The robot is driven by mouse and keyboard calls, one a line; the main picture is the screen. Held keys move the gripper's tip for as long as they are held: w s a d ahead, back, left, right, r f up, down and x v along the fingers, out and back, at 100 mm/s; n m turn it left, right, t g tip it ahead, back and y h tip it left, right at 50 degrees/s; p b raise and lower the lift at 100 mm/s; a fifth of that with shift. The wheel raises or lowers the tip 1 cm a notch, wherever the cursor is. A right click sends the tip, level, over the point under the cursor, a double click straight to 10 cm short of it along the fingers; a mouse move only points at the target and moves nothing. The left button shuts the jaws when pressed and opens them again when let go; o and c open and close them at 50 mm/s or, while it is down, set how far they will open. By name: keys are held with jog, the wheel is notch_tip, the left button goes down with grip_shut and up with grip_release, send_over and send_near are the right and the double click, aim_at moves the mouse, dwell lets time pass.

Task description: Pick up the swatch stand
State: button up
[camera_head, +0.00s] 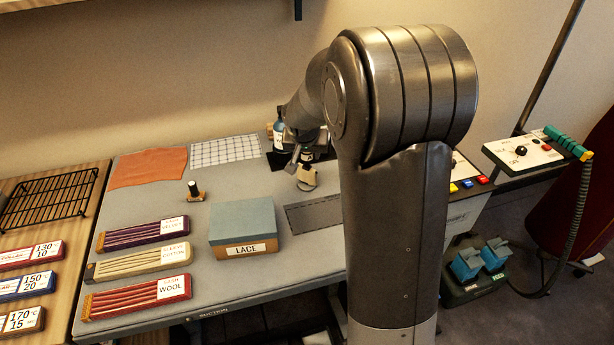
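I cannot tell for certain which object is the swatch stand. A small upright piece (195,190) with a dark post and a tan base stands by itself on the grey table, left of the blue-topped box. My gripper (304,168) is low over the back of the table, small in view and partly hidden by my own arm. A small tan piece (306,177) shows right at its tip; whether it is held or only behind or below the fingers is unclear. The finger gap cannot be made out.
A blue-topped box marked LACE (242,222) stands mid-table. Purple, cream and red labelled trays (140,296) lie at left. An orange cloth (148,168) and a checked sheet (225,151) lie at the back. A dark bottle (279,130) stands near my gripper. Grey table (165,205) is partly clear.

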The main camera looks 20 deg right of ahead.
grip_shut()
jog(key=shift+r, duration=0.1)
dwell(0.4)
